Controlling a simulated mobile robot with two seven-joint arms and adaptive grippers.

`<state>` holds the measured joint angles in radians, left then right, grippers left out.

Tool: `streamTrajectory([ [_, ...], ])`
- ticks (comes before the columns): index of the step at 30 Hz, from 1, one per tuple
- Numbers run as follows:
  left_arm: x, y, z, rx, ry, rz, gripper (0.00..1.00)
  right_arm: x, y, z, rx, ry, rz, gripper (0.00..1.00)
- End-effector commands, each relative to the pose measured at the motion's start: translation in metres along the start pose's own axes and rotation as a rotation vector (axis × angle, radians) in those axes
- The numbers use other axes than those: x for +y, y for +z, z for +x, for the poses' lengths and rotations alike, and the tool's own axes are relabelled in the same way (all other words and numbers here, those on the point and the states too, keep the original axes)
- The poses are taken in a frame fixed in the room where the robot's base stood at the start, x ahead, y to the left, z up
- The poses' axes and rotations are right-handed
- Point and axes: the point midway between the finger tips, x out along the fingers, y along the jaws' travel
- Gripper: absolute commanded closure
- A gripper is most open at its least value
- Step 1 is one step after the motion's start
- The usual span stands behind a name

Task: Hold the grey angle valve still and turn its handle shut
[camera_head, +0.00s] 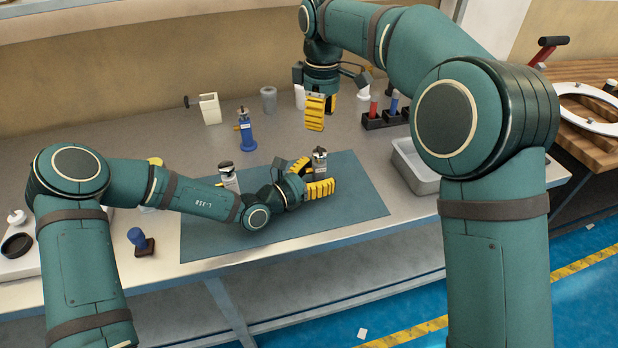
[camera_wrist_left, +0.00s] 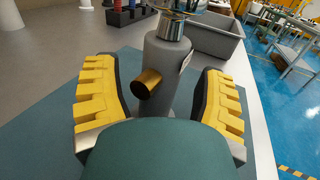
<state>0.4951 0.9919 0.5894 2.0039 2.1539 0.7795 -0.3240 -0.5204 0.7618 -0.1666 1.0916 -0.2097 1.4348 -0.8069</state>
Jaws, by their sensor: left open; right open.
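The grey angle valve (camera_head: 320,163) stands upright on the dark teal mat. In the left wrist view its grey body (camera_wrist_left: 165,75) shows with a brass stub (camera_wrist_left: 147,83) facing the camera. A shiny metal part (camera_wrist_left: 171,26) sits on top; the handle is cut off by the frame edge. My left gripper (camera_head: 311,177) is open, with its yellow fingers on either side of the valve and gaps between them and the body. My right gripper (camera_head: 320,112) hangs above the table behind the mat, pointing down, open and empty.
Another small fitting (camera_head: 228,177) is partly hidden behind my left arm. A dark rack (camera_head: 379,122) and a grey tray (camera_head: 421,180) stand to the right. The mat's right part (camera_head: 362,195) is clear.

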Motion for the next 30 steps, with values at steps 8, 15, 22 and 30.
streamTrajectory([
  [8, 0.0001, 0.0001, 0.0028, 0.000, 0.000, 0.000, 0.29, 0.0000, 0.0000, 0.0000, 0.000, 0.000, 0.000, 0.54],
  [15, 0.0001, 0.0000, 0.0025, 0.000, 0.000, 0.000, 0.91, 0.0000, 0.0001, 0.0000, 0.000, 0.000, 0.000, 0.54],
  [22, 0.0001, 0.0000, 0.0025, 0.000, 0.000, 0.000, 1.00, 0.0000, 0.0001, 0.0000, 0.000, 0.000, 0.000, 0.54],
  [30, 0.0001, 0.0000, 0.0024, 0.000, 0.000, 0.000, 1.00, 0.0000, 0.0001, 0.0000, 0.000, 0.000, 0.000, 0.54],
])
